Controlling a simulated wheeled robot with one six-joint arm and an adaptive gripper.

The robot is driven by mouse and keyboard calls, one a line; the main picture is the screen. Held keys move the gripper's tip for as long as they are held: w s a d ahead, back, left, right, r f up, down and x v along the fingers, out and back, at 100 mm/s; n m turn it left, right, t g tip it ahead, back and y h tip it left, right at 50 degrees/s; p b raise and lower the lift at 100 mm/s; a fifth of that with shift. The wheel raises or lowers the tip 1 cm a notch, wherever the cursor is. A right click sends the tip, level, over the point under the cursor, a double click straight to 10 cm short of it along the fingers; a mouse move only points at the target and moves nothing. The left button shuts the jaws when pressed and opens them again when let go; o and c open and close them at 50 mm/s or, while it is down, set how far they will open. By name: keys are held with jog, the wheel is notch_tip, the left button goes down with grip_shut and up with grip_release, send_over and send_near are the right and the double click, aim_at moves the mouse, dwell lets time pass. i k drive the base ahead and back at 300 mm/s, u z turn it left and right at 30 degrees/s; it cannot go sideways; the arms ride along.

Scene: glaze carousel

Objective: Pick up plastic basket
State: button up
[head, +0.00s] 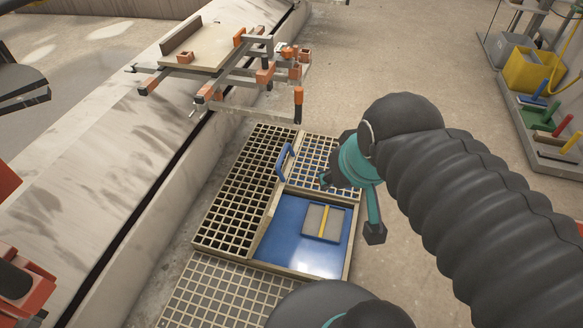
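No object is plainly a plastic basket. The nearest match is a lattice-topped item with a blue handle (284,162), low on the floor in the middle of the head view. My gripper (349,206), teal with dark fingertips, is open over the right side of this item. It hides part of the lattice there. I see nothing between its fingers, and the handle lies to its left, apart from it. I cannot tell how high the gripper is.
A shallow blue tray (272,243) holds a grey tile with a yellow stripe (323,221). Beige gridding (208,290) lies in front. A pale ledge (125,150) with a clamp frame (215,48) runs along the left. A yellow bin (530,70) stands upper right. Floor beyond is clear.

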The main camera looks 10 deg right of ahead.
aim_at(323, 222)
jog(key=z, duration=0.65)
jog(key=k, duration=1.3)
jog(key=z, duration=0.2)
jog(key=i, duration=0.95)
